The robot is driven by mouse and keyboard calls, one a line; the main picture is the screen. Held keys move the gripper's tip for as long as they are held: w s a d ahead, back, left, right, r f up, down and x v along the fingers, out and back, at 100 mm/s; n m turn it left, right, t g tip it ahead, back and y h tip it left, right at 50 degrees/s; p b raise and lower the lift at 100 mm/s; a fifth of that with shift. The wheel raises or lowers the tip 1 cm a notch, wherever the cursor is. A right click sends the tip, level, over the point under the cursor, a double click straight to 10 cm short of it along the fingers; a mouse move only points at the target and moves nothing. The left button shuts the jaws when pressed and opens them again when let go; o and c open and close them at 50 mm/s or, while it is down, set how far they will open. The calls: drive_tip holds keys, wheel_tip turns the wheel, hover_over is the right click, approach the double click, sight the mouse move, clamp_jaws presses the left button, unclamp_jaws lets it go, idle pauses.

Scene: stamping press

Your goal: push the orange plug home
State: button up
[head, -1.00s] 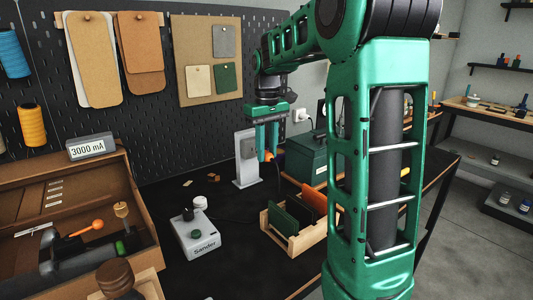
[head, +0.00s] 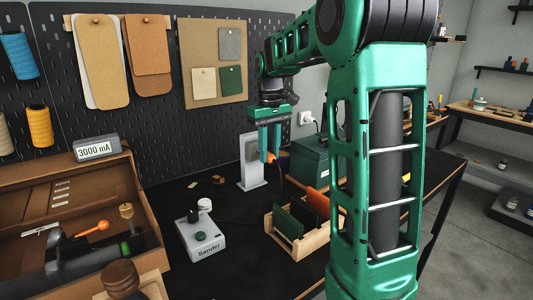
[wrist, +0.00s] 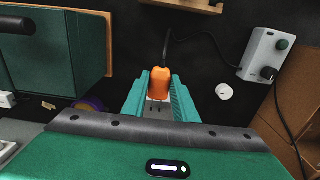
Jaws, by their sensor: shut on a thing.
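The orange plug (wrist: 160,83) sits between the two teal fingers of my gripper (wrist: 160,100) in the wrist view. Its bare metal prongs show, pointing toward the bottom of that picture, and its dark cord trails away at the top. In the head view my gripper (head: 266,142) points down in front of the grey upright stand (head: 251,173), partly covering it. A little of the orange plug (head: 271,157) shows at the fingertips. The face of the stand is partly hidden, and I cannot tell the gap between prongs and stand.
The grey Sander box (head: 202,242) stands on the black bench, left of a wooden rack (head: 300,245) of coloured boards. A green case (head: 309,160) is close on the right of my gripper. A wooden tray (head: 150,225) fills the left. A pegboard rises behind.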

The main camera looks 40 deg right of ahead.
drive_tip(key=shift+w, duration=1.35)
drive_tip(key=o, duration=1.1)
drive_tip(key=shift+o, duration=0.2)
wheel_tip(320, 180, up, 11)
drive_tip(key=shift+f, duration=0.15)
drive_tip(key=shift+w, duration=0.1)
